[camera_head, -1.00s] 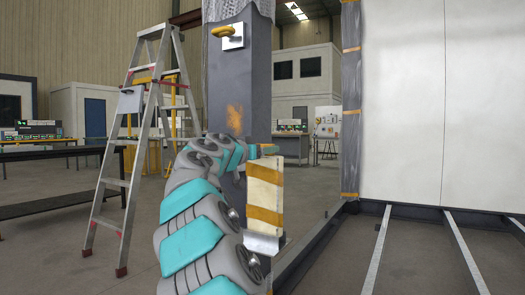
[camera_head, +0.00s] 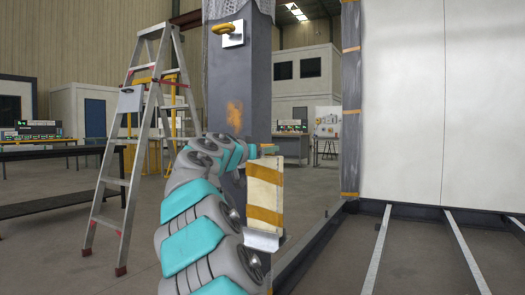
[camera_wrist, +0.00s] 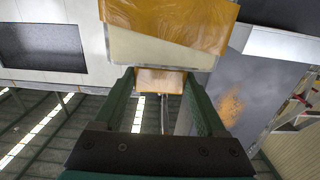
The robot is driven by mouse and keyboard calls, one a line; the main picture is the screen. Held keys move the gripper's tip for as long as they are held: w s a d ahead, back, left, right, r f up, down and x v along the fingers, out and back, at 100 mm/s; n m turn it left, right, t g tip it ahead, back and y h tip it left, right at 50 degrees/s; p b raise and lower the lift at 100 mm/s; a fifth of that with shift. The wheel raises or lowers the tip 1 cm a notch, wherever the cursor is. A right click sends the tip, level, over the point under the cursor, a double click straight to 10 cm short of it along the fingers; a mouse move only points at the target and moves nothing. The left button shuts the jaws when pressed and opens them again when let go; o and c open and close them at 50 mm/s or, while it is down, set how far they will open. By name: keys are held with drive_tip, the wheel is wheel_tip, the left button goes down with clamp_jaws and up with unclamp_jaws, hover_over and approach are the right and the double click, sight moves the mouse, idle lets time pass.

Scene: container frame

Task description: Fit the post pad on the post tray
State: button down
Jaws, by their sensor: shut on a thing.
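The post pad (camera_head: 265,198) is a cream block with orange bands, upright and slightly tilted beside the dark post (camera_head: 257,80). My gripper (camera_wrist: 160,82) is shut on the pad; its green fingers reach up to the pad's cream and orange face (camera_wrist: 150,45) in the wrist view. A light grey metal lip (camera_head: 262,241), which looks like the post tray, shows directly under the pad's lower end. A pale metal edge (camera_wrist: 280,42) also shows beside the pad in the wrist view. I cannot tell whether pad and tray touch.
A stepladder (camera_head: 130,150) stands left of the post. A large white panel (camera_head: 440,100) and floor rails (camera_head: 465,250) lie to the right. Open floor shows at the left.

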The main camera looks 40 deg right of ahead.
drive_tip(key=shift+f+b, duration=0.5)
drive_tip(key=shift+f, duration=0.3)
unclamp_jaws()
drive_tip(key=v, duration=0.8)
drive_tip(key=shift+f, duration=0.1)
idle(0.7)
